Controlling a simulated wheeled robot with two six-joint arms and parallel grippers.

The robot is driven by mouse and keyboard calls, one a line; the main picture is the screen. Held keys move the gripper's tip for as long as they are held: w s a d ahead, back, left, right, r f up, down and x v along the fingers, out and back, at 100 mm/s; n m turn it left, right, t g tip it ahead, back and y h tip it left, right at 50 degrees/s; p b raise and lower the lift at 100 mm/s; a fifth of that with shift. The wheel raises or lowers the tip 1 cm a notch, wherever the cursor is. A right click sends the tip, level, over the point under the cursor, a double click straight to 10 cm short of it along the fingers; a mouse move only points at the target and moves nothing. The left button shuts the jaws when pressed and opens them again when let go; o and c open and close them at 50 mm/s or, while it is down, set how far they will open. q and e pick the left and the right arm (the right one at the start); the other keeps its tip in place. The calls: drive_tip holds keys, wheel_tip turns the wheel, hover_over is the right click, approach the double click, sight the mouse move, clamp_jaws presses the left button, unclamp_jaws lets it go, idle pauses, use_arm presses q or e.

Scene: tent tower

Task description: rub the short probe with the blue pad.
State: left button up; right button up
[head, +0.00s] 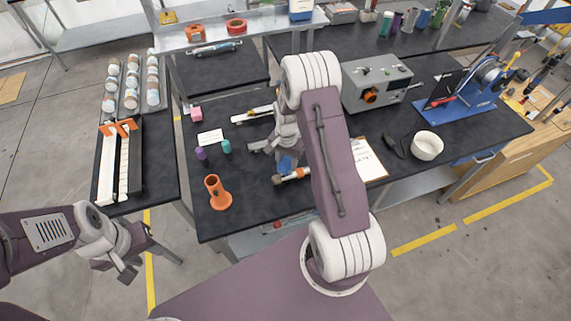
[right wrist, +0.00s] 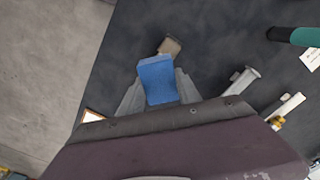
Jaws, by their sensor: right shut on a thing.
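My right gripper (right wrist: 155,95) is shut on the blue pad (right wrist: 157,80), which sticks out between its fingers. A brownish block (right wrist: 170,46) shows just beyond the pad in the right wrist view. A slim light-grey piece (right wrist: 242,80) lies beside the gripper; I cannot tell whether it is the short probe. A longer white probe with yellow (head: 253,114) lies farther back. My left gripper (head: 118,272) hangs at lower left; its jaw gap is unclear.
An orange holder (head: 216,194), purple cup (head: 201,153), teal cup (head: 226,146) and white card (head: 210,137) stand left of my right arm. A clipboard (head: 370,160), white bowl (head: 427,146) and grey box (head: 378,84) are to the right. The dark table's front is mostly clear.

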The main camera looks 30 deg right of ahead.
sight(286, 162)
drive_tip(key=r+p, duration=0.2)
drive_tip(key=r, duration=0.1)
drive_tip(key=shift+a+r, duration=0.2)
drive_tip(key=shift+r, duration=0.1)
drive_tip(key=shift+r+p, duration=0.3)
drive_tip(key=shift+p, duration=0.05)
drive_tip(key=shift+d, duration=0.1)
drive_tip(key=shift+f, duration=0.1)
